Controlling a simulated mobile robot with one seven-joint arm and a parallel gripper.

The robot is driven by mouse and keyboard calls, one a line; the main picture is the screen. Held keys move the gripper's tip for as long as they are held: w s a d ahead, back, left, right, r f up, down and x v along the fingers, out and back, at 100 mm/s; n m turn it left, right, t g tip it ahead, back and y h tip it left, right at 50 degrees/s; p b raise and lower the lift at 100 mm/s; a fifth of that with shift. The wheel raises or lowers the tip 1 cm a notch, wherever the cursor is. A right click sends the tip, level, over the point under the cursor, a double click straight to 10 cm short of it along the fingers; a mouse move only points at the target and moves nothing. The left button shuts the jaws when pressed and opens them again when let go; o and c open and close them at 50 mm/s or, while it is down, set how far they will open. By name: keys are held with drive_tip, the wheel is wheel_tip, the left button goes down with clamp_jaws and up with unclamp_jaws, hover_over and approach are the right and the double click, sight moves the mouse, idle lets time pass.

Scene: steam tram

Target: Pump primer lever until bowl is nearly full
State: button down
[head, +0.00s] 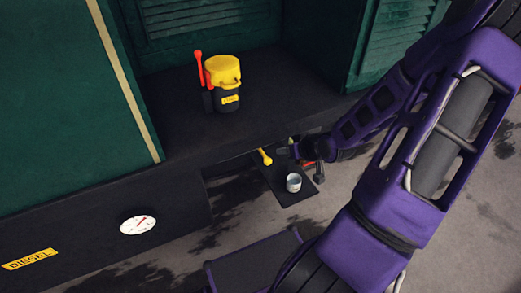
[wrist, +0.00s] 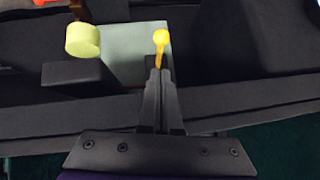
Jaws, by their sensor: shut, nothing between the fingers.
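A yellow lever with a round knob (head: 265,157), which looks like the primer lever, sticks out below the dark ledge. In the wrist view the yellow lever (wrist: 161,39) rises just beyond my fingertips; I cannot tell whether they touch it. My gripper (head: 283,151) is shut and empty, right beside the lever; it also shows in the wrist view (wrist: 159,76). A small pale round cup (head: 293,183), likely the bowl, sits on a dark plate below the gripper. Its fill level is too small to tell.
A yellow-topped black canister (head: 224,84) with a red handle (head: 200,68) stands on the ledge above. A pale yellow-green cylinder (wrist: 83,40) is left of the lever in the wrist view. A white dial (head: 138,225) is on the dark side panel (head: 95,235).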

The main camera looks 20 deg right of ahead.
sight(263, 152)
drive_tip(key=shift+w+r, duration=0.1)
idle(0.3)
drive_tip(key=b+x, duration=0.3)
drive_tip(key=x, duration=0.7)
drive_tip(key=shift+d+f+t, duration=0.1)
drive_tip(key=shift+f+t, duration=0.1)
drive_tip(key=shift+t, duration=0.1)
